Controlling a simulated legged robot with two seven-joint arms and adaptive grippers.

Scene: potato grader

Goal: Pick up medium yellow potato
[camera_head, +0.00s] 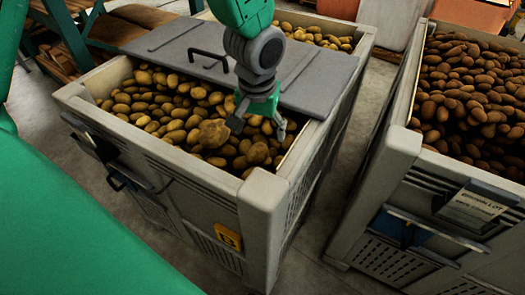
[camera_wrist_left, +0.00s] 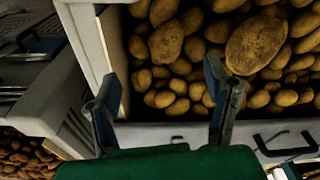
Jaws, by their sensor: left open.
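Yellow-brown potatoes of mixed sizes fill the open front part of a grey crate (camera_head: 190,165). One large, knobbly potato (camera_head: 213,132) lies on top; it also shows right of centre in the left wrist view (camera_wrist_left: 256,45). A middling-to-large potato (camera_head: 258,152) lies to its right, near the crate's right wall; it shows left of centre in the left wrist view (camera_wrist_left: 166,40). My left gripper (camera_head: 259,127) is open and empty above the heap, its fingers (camera_wrist_left: 160,76) apart. Whether a fingertip touches a potato I cannot tell. My right gripper is out of view.
A grey lid (camera_head: 320,82) with a dark handle (camera_head: 208,60) covers the crate's middle, close behind my left gripper. A second crate (camera_head: 405,150) of reddish-brown potatoes stands to the right across a floor gap. A yellow tag (camera_head: 228,237) is on the first crate's front.

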